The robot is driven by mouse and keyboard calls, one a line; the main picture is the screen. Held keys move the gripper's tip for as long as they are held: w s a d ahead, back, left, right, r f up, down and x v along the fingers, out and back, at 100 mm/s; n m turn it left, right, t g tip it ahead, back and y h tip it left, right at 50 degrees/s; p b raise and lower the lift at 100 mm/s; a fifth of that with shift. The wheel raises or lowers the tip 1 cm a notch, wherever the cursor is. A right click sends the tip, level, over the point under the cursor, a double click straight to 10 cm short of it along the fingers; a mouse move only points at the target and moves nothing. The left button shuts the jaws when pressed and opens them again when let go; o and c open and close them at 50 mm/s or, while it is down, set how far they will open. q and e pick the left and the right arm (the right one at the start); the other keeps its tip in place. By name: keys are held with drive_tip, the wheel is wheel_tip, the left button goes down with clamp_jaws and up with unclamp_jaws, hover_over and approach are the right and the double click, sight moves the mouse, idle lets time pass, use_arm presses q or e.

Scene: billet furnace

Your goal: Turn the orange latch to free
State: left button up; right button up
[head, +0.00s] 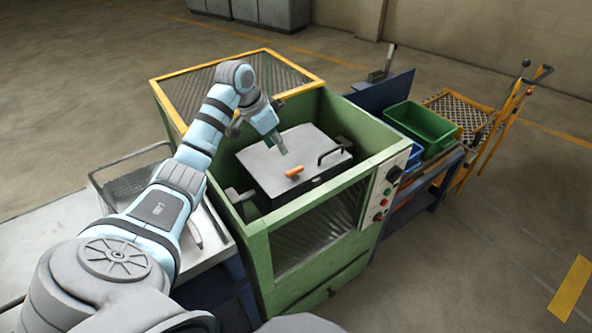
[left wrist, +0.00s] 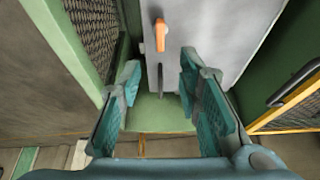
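The orange latch (head: 294,172) is a short bar on the grey lid (head: 268,168) of the green furnace cabinet, near the lid's front edge. It also shows in the left wrist view (left wrist: 160,36), where it points up and down the picture beyond the fingertips. My left gripper (head: 281,148) reaches down over the lid, just behind the latch in the head view. In the left wrist view its two teal fingers (left wrist: 160,64) are spread apart with nothing between them. The latch is clear of both fingers. My right gripper is not in view.
Green cabinet walls (head: 310,205) surround the lid, with a yellow-framed mesh panel (head: 190,90) behind. A black handle (head: 332,153) stands on the lid's right side. A control panel (head: 388,190) is on the front right. Green (head: 420,123) and blue bins sit further right.

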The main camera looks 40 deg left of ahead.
sight(293, 170)
use_arm(q)
drive_tip(key=b+x, duration=0.2)
drive_tip(key=x, duration=1)
drive_tip(key=shift+f+b, duration=0.3)
drive_tip(key=shift+f, duration=0.15)
drive_tip(key=shift+r, duration=0.1)
clamp_jaws()
